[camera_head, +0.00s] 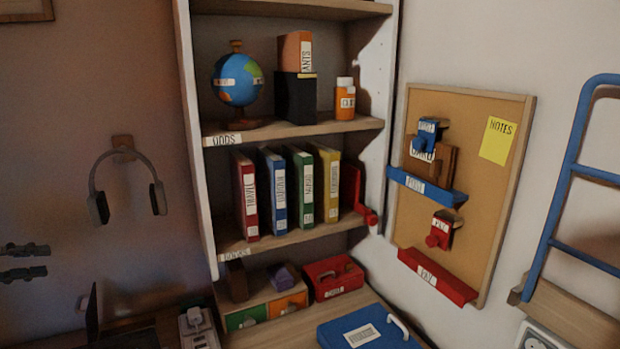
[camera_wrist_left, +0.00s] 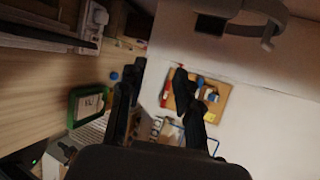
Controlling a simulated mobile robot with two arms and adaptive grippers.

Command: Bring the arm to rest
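My left gripper (camera_head: 44,261) shows at the left edge of the head view, its two dark fingers pointing right, one above the other with a gap between them. In the left wrist view the fingers of the left gripper (camera_wrist_left: 160,76) stand apart with nothing held between them. The gripper is in the air, left of and lower than the headphones (camera_head: 126,182), and touches nothing that I can see. The rest of the left arm is out of the head view. My right gripper shows in neither view.
A white shelf unit (camera_head: 187,130) stands mid-view, with a dark laptop (camera_head: 93,314) and white power strip (camera_head: 197,328) lower left. A blue case (camera_head: 366,332) lies on the desk. A corkboard (camera_head: 489,200) hangs right, beside a blue ladder (camera_head: 568,170). A green-rimmed tray (camera_wrist_left: 71,110) shows in the wrist view.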

